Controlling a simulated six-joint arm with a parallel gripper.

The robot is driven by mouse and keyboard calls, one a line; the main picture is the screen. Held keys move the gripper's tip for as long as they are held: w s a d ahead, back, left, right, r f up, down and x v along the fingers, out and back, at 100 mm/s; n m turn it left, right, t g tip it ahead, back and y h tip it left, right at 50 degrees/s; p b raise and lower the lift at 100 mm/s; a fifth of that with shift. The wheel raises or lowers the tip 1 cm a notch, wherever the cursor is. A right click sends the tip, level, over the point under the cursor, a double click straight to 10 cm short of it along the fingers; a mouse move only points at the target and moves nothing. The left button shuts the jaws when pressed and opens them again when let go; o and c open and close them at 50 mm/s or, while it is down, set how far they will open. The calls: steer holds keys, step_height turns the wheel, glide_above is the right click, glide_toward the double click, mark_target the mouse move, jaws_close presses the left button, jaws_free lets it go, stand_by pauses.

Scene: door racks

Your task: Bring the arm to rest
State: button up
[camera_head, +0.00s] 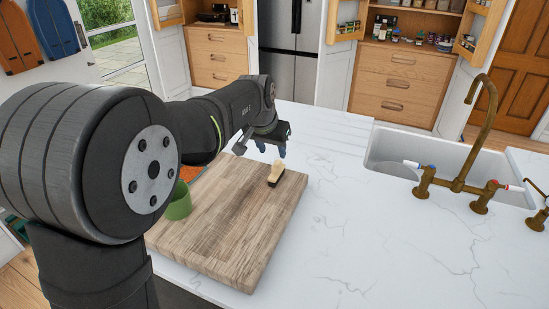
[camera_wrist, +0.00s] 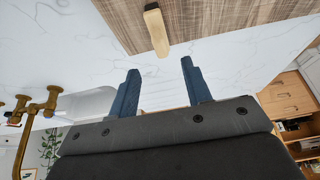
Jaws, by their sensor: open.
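My arm reaches out over the counter from the left in the head view. My gripper (camera_head: 272,150) hangs above the far edge of the wooden board, apart from it. In the wrist view my gripper (camera_wrist: 160,90) shows two blue fingers, apart from each other with nothing between them. A small brush-like thing with a pale handle and dark end (camera_head: 276,174) lies on the board near its far right side. Its pale handle also shows in the wrist view (camera_wrist: 156,31), beyond the fingertips and not touching them.
The thick wooden board (camera_head: 235,220) lies on the white marble counter (camera_head: 370,240). A green cup (camera_head: 178,203) stands at the board's left, partly hidden by my arm. A sink (camera_head: 400,150) with a brass tap (camera_head: 467,150) is at the right. The counter right of the board is clear.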

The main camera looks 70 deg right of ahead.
mark_target(278, 161)
steer(key=shift+a+r, duration=0.25)
steer(key=shift+r, duration=0.4)
steer(key=x, duration=1.2)
steer(key=shift+f, duration=0.1)
step_height(278, 161, up, 3)
steer(key=shift+f, duration=0.1)
steer(key=shift+r, duration=0.55)
